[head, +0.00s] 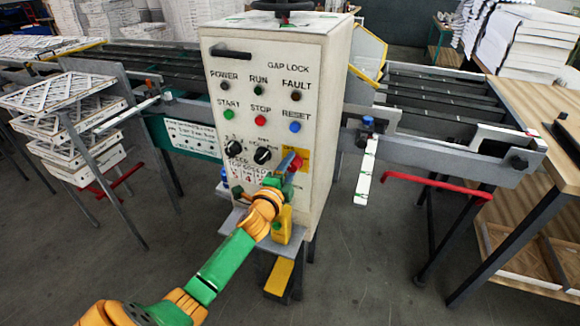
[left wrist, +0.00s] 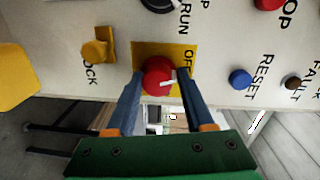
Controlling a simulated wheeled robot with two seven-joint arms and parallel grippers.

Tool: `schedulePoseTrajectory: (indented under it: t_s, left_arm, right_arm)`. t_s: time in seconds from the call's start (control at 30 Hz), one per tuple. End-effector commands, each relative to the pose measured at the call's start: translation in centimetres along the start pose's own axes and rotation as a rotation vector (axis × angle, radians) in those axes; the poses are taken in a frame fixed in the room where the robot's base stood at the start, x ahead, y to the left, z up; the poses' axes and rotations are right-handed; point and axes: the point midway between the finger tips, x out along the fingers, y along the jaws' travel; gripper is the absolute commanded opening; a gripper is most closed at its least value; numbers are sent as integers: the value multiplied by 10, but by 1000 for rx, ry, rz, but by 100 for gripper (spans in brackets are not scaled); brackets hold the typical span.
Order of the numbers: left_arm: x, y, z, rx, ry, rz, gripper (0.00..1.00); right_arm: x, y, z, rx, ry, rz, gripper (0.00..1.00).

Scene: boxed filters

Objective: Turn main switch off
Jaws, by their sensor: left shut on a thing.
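The main switch is a red knob (left wrist: 158,76) on a yellow plate (left wrist: 150,48) low on the front of the cream control cabinet (head: 322,110). In the head view the yellow plate (head: 304,153) shows at the cabinet's lower right, with the knob partly hidden by my gripper. My left gripper (head: 289,162) is at the switch; in the left wrist view its two blue fingers (left wrist: 160,80) are shut on the knob's sides. A white mark on the knob points right in that view. My right gripper is not in view.
Black selector knobs (head: 262,155) sit left of the switch, and a blue reset button (head: 295,127) is above. A yellow knob (left wrist: 99,49) is near it in the wrist view. Rails with red bars (head: 440,183) flank the cabinet; a wooden table stands right.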

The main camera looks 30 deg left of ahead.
Motion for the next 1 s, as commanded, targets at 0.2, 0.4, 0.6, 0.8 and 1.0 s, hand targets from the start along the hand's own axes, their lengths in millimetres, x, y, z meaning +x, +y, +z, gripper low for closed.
schedulePoseTrajectory:
  t_s: [0.2, 0.4, 0.6, 0.8, 1.0]
  left_arm:
    - [-1, 9, 0, -37, -1, 19, 0]
    - [-1, 10, 0, -45, -1, 20, 0]
    - [-1, 10, 0, -45, -2, 22, 0]
    - [-1, 8, 0, -44, 0, 17, 76]
    - [-2, 5, 0, -43, 1, 11, 76]
  right_arm:
    - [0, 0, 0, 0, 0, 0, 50]
    - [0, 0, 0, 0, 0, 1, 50]
    - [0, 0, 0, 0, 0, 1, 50]
    - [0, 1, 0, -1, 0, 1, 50]
    - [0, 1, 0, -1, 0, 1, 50]
